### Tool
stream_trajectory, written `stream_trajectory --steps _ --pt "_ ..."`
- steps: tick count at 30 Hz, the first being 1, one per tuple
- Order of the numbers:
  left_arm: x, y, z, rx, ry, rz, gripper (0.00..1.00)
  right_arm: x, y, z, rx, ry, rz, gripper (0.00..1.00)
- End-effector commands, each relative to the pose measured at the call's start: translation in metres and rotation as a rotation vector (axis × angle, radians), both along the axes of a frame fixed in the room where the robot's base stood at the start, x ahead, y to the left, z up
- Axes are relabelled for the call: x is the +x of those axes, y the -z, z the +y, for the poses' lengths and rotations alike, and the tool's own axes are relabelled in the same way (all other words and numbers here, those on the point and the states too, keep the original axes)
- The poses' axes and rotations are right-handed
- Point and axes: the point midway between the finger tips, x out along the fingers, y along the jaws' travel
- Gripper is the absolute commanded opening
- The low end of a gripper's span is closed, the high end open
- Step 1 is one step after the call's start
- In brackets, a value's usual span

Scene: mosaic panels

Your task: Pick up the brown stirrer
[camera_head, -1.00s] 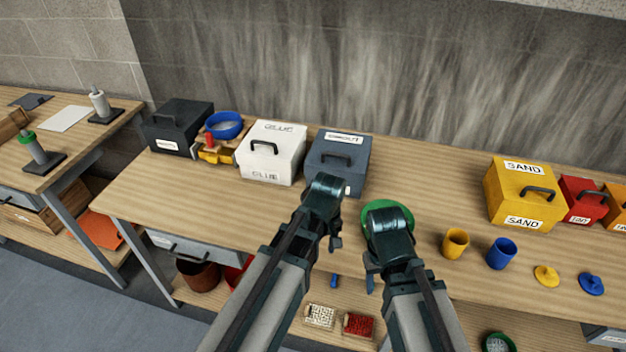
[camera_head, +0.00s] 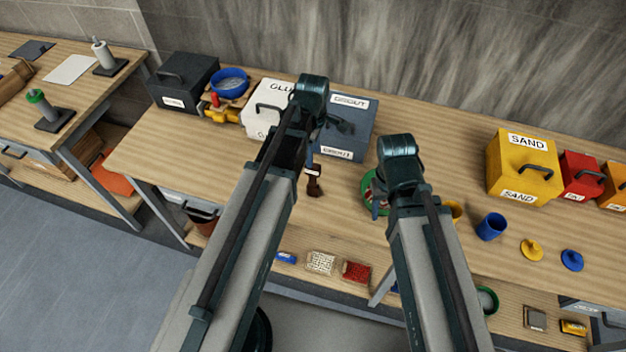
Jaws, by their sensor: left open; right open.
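A small dark brown piece (camera_head: 315,187), which looks like the brown stirrer, shows on the workbench just in front of the grey GROUT box (camera_head: 350,128). Its upper part is hidden behind my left arm and gripper. My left gripper (camera_head: 311,160) is open and points down right by the brown piece; I cannot tell whether they touch. My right gripper (camera_head: 377,207) is open over the green bowl (camera_head: 367,186), which is mostly hidden by it.
The white GLUE box (camera_head: 257,122) stands behind my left arm. A yellow SAND box (camera_head: 523,172), a blue cup (camera_head: 491,227) and yellow and blue lids stand at right. The bench (camera_head: 165,150) has free room at left.

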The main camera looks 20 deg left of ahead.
Motion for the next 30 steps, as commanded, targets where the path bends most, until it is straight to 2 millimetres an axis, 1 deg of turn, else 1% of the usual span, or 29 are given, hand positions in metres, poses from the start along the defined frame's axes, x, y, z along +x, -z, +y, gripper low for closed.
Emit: stream_trajectory --steps 1,12,16,23,26,30 --pt "0.000 0.013 0.000 0.000 0.001 0.000 0.62 0.000 0.013 0.000 0.000 0.001 0.000 0.50" --pt "0.000 0.066 0.000 0.000 0.001 0.000 0.62 0.000 0.066 0.000 0.000 -0.003 -0.002 0.50" --pt "0.000 0.074 0.000 0.000 0.002 0.000 0.62 0.000 0.074 0.000 -0.001 -0.007 -0.002 0.50" --pt "0.001 0.075 0.000 0.000 0.002 0.000 0.62 0.000 0.075 0.000 -0.001 -0.008 -0.001 0.50" --pt "0.001 0.080 0.000 0.000 0.002 0.000 0.62 0.000 0.080 0.000 -0.001 -0.008 -0.001 0.50" --pt "0.003 0.096 0.001 0.000 0.001 0.000 0.62 0.000 0.096 0.000 -0.002 -0.011 -0.001 0.50"
